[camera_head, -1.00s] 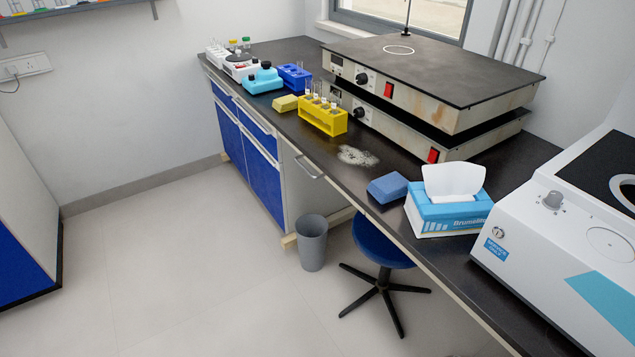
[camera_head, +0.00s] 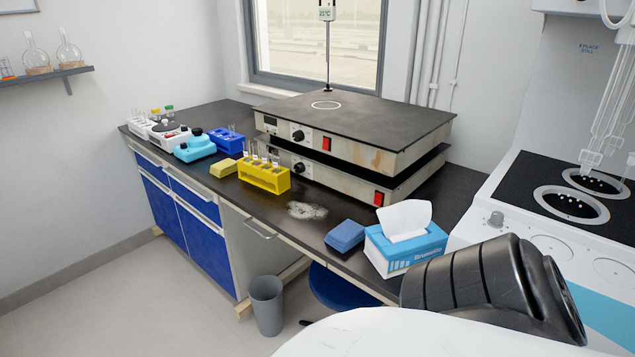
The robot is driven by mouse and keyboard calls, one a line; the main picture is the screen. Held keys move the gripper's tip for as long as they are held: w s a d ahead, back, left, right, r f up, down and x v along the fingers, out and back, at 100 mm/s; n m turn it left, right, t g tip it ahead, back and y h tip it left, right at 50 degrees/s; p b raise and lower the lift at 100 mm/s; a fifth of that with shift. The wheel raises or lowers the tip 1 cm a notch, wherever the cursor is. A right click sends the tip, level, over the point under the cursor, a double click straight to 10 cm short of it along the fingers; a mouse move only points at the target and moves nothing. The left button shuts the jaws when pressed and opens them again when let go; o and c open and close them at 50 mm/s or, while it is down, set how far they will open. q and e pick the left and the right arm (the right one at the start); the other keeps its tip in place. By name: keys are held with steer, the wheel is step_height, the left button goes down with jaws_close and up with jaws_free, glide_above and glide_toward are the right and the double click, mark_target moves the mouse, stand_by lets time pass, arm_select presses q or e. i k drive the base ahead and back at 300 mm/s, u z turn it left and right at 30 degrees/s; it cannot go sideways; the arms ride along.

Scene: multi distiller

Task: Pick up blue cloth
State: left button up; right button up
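The blue cloth (camera_head: 345,236) is a small folded block. It lies on the dark bench top near the front edge, just left of a blue and white tissue box (camera_head: 405,246). A yellow folded cloth (camera_head: 223,168) lies further left on the bench, beside the yellow tube rack. Nothing touches the blue cloth. Neither gripper is in view; a black ribbed part of my own body shows at the lower right.
A yellow tube rack (camera_head: 263,176) and stacked hotplates (camera_head: 352,130) stand behind and left. White powder (camera_head: 307,210) is spilled between rack and cloth. A white distiller (camera_head: 520,215) stands right. A bin (camera_head: 267,304) and blue stool (camera_head: 340,287) are below the bench.

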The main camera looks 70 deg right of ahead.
mark_target(348, 234)
steer(key=i, duration=1.45)
steer(key=z, duration=2.1)
